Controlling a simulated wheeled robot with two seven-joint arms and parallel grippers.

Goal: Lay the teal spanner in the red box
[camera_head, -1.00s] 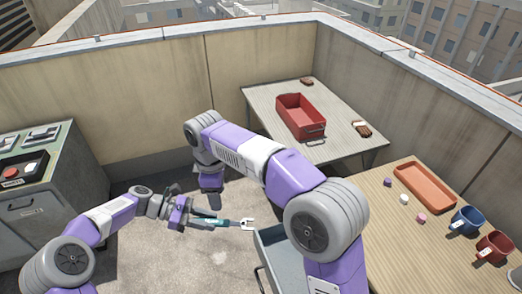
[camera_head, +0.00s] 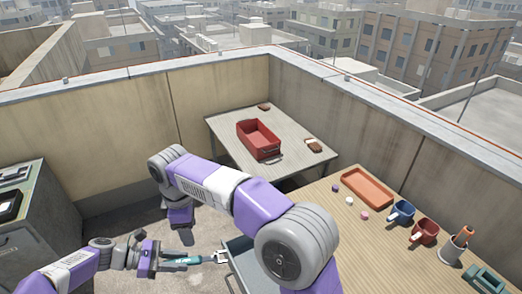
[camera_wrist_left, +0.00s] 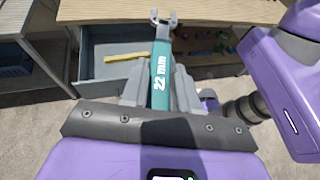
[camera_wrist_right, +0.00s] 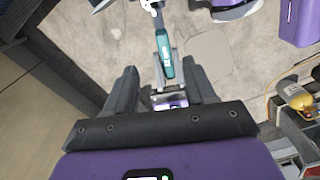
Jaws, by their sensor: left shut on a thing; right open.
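The teal spanner (camera_head: 190,260) has a grey open-ended head and is marked 22 mm in the left wrist view (camera_wrist_left: 161,82). My left gripper (camera_head: 172,258) is shut on its handle and holds it above the floor, its head pointing right. My right gripper (camera_head: 180,216) is above the left one in the head view, empty. The right wrist view shows its fingers (camera_wrist_right: 163,88) apart, with the spanner (camera_wrist_right: 162,52) beyond them. The red box (camera_head: 264,151) stands on the far table, away from both grippers. Its visible inside looks empty.
An open grey drawer (camera_wrist_left: 103,72) with a yellow item is near the spanner. The wooden table (camera_head: 375,245) holds an orange tray (camera_head: 368,188), mugs and small cubes.

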